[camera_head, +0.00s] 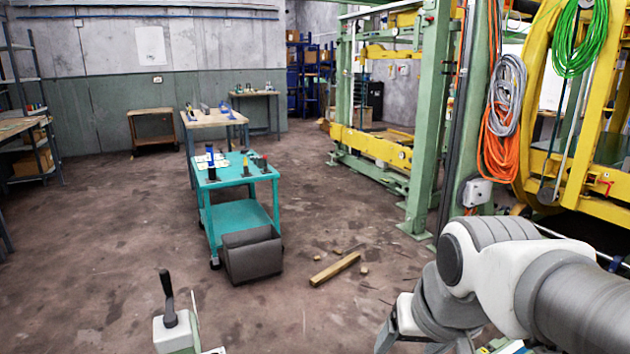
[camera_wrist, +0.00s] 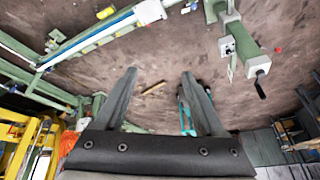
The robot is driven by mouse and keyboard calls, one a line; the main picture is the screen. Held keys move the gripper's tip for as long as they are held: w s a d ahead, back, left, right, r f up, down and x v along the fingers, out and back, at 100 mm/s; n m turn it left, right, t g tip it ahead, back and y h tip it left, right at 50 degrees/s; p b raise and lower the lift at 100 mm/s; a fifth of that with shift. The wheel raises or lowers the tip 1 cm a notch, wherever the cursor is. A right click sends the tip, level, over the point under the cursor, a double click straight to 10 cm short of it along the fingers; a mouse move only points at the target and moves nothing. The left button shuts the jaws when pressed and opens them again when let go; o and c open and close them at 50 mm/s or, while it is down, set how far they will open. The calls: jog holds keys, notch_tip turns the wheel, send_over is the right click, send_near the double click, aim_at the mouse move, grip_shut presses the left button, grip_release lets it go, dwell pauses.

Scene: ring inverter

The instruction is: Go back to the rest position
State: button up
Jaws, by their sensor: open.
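My arm reaches in from the right edge in the head view and bends downward. My gripper shows in the wrist view (camera_wrist: 158,80) with its two dark fingers spread apart. It is open, and nothing is between the fingertips except the distant floor. No object is held.
A teal cart (camera_head: 240,215) with tools stands left of centre, a grey box (camera_head: 252,256) in front. A wooden beam (camera_head: 335,268) lies on the floor. A lever post (camera_head: 176,328) stands at the bottom. Green and yellow machinery (camera_head: 430,120) fills the right.

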jog(key=s+d, duration=0.2)
jog(key=s, duration=0.3)
notch_tip(320, 180, up, 22)
jog(key=p, duration=2.2)
jog(key=shift+s+n+t+h, duration=0.15)
jog(key=shift+n+t+h, duration=0.15)
jog(key=shift+n, duration=0.1)
